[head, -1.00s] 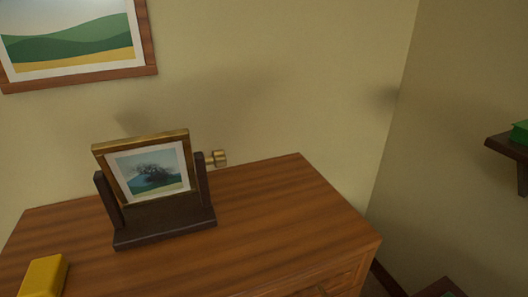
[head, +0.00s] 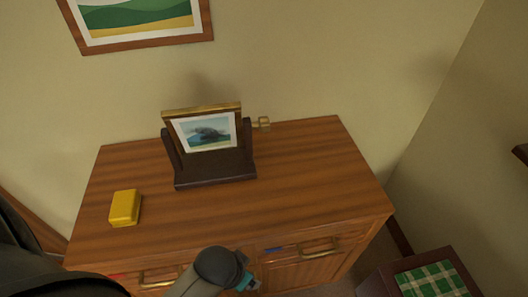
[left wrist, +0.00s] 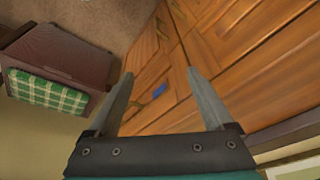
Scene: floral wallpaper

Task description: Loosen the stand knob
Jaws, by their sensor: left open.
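The brass stand knob (head: 264,124) sticks out at the right side of a dark wooden stand (head: 215,170). The stand holds a tilted, gold-edged picture frame (head: 205,131) on top of the dresser. My left arm shows at the bottom of the head view, in front of the dresser and well below the knob. In the left wrist view my left gripper (left wrist: 161,76) is open and empty, its two fingers apart, facing the drawer fronts. The knob is not in the left wrist view. My right gripper is not in view.
A yellow box (head: 125,207) lies on the left of the wooden dresser (head: 310,190). The dresser top right of the stand is clear. A dark box or stool with a green checked cloth (head: 433,279) stands at lower right. A framed landscape (head: 140,40) hangs above.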

